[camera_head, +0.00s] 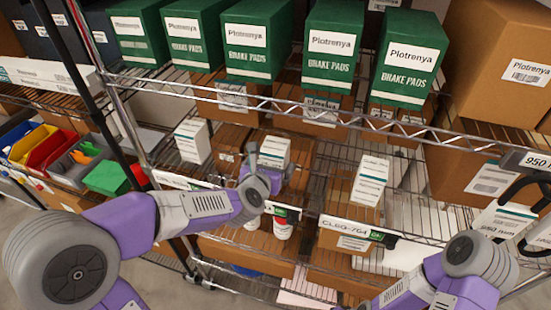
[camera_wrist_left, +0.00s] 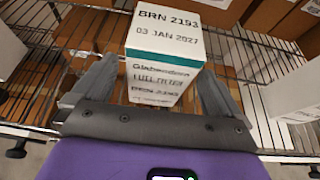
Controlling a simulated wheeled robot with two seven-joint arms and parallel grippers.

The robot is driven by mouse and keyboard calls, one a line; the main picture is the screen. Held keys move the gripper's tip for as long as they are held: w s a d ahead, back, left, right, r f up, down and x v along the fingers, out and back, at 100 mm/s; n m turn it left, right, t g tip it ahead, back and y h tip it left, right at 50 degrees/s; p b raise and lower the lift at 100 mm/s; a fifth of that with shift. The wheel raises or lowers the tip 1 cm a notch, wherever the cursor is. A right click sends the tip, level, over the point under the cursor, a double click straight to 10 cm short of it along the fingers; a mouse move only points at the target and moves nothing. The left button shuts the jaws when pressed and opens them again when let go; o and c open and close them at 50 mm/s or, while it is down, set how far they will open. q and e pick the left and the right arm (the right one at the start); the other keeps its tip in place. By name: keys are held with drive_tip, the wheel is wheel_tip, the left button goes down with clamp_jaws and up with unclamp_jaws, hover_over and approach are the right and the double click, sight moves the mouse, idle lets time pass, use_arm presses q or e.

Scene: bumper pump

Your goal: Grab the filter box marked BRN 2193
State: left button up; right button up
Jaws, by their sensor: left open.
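The white filter box marked BRN 2193 (camera_wrist_left: 165,45), with a teal band, stands upright on the wire shelf in the left wrist view. Its top label also reads 03 JAN 2027. In the head view the same box (camera_head: 274,150) stands on the middle shelf, partly behind my left gripper (camera_head: 265,163). In the left wrist view my left gripper (camera_wrist_left: 156,72) is open, with one finger on each side of the box's front part. I cannot tell whether either finger touches it. My right arm shows at the lower right of the head view, but its gripper is out of view.
Another white box (camera_head: 193,141) stands to the left and one (camera_head: 370,181) to the right. Green brake pad boxes (camera_head: 248,40) line the shelf above. A wire shelf edge (camera_head: 330,118) runs above the arm. Colored bins (camera_head: 45,148) are at the left.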

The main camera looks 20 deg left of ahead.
use_arm(q)
drive_tip(key=shift+r+p+x, duration=0.15)
drive_tip(key=shift+x, duration=0.95)
drive_tip(key=shift+r+p+x, duration=0.1)
drive_tip(key=shift+p+x, duration=0.05)
drive_tip(key=shift+x, duration=0.9)
drive_tip(key=shift+w, duration=0.1)
drive_tip(key=c, duration=1.4)
